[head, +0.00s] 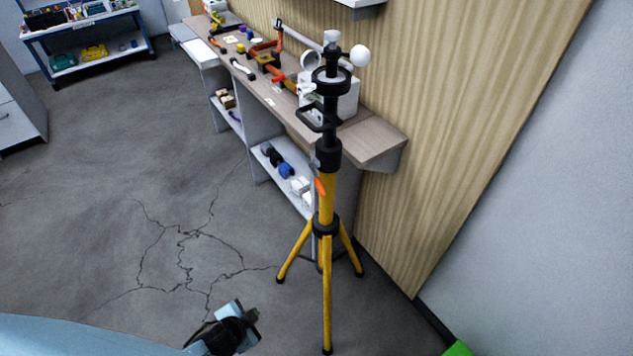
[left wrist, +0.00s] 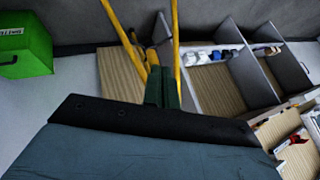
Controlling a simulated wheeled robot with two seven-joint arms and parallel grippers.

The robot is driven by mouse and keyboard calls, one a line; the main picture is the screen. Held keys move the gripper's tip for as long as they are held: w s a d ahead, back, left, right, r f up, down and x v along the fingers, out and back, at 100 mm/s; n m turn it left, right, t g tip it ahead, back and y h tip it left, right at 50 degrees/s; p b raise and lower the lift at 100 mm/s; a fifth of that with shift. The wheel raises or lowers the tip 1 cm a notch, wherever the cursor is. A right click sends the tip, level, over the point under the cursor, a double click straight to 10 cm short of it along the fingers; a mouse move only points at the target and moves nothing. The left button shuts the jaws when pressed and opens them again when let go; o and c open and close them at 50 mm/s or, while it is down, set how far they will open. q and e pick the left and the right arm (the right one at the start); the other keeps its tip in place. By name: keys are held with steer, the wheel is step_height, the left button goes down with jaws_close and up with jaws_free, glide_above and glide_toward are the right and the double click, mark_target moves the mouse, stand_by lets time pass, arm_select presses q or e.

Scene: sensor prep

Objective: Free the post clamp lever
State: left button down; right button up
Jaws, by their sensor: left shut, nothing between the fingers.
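A yellow tripod (head: 327,200) with a black post (head: 329,110) stands on the floor in front of the shelf bench. A small orange lever (head: 320,187) sits on the left side of the post, just below the black collar (head: 328,155); I take it for the clamp lever. My left gripper (head: 254,311) is low and to the left of the tripod, apart from the lever. In the left wrist view its fingers (left wrist: 162,88) are together and hold nothing. Yellow tripod legs (left wrist: 175,35) show behind them; the lever cannot be made out there. My right gripper is not in view.
The bench (head: 375,143) behind the tripod carries tools and a white device, with shelves below. A wood-panelled wall (head: 460,110) is at the right. A green box (left wrist: 22,48) stands on the floor. The cracked floor (head: 120,190) at the left is clear.

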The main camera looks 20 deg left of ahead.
arm_select(q)
steer(key=w+d+r+m+t+h+p, duration=0.1)
steer(key=w+r+t, duration=0.1)
steer(key=w+r, duration=0.35)
steer(key=w+d+r+m+t+p, duration=0.1)
steer(key=w+d+r+m, duration=0.1)
steer(key=r, duration=0.7)
steer(key=m+t+h+p, duration=0.1)
steer(key=m+t+p, duration=0.1)
steer(key=t, duration=0.1)
glide_toward(318, 188)
steer(key=x, duration=0.7)
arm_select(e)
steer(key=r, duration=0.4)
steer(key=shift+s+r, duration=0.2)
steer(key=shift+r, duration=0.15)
arm_select(q)
steer(key=shift+b, duration=0.3)
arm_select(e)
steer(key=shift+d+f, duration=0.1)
